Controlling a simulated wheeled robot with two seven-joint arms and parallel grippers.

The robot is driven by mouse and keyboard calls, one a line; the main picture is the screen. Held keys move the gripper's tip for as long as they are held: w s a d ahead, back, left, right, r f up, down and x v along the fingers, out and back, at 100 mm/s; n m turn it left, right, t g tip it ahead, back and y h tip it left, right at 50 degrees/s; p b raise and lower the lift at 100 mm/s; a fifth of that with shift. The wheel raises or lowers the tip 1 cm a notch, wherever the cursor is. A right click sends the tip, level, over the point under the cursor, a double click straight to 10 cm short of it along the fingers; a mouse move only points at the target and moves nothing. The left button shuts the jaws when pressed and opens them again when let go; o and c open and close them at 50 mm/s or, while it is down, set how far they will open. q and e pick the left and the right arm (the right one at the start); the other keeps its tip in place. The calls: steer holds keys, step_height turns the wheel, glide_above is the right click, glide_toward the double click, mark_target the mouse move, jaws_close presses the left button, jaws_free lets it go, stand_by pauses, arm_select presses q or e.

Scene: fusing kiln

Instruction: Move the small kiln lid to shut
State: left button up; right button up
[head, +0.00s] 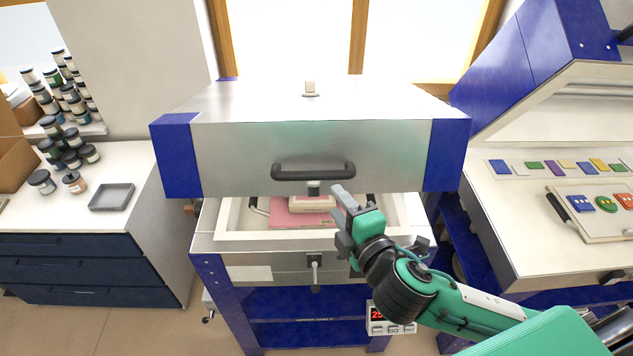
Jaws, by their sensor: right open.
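The small kiln's lid (245,152) is a silver box with blue corners and a black bar handle (313,171) on its front. It stands raised above the kiln base (230,243), with a gap between them. Inside the base lies a pink piece (297,217) with a pale block on it, partly hidden by the lid. My right gripper (355,207) is open and empty, just below and to the right of the handle, in front of the gap. It appears apart from the handle. My left gripper is not in view.
A larger kiln (545,75) stands open at right, with colored tiles and a handled board (597,222). A counter (110,160) at left holds several jars and a grey tray (111,197). A controller (390,318) hangs at the small kiln's lower front. A latch (315,268) is on its front.

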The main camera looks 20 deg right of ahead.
mark_target(319, 178)
steer(key=w, duration=0.6)
steer(key=w+a+f, duration=0.1)
steer(key=w, duration=0.3)
steer(key=shift+p, duration=0.35)
steer(key=shift+w+a+f, duration=0.1)
steer(key=shift+w, duration=0.3)
jaws_close()
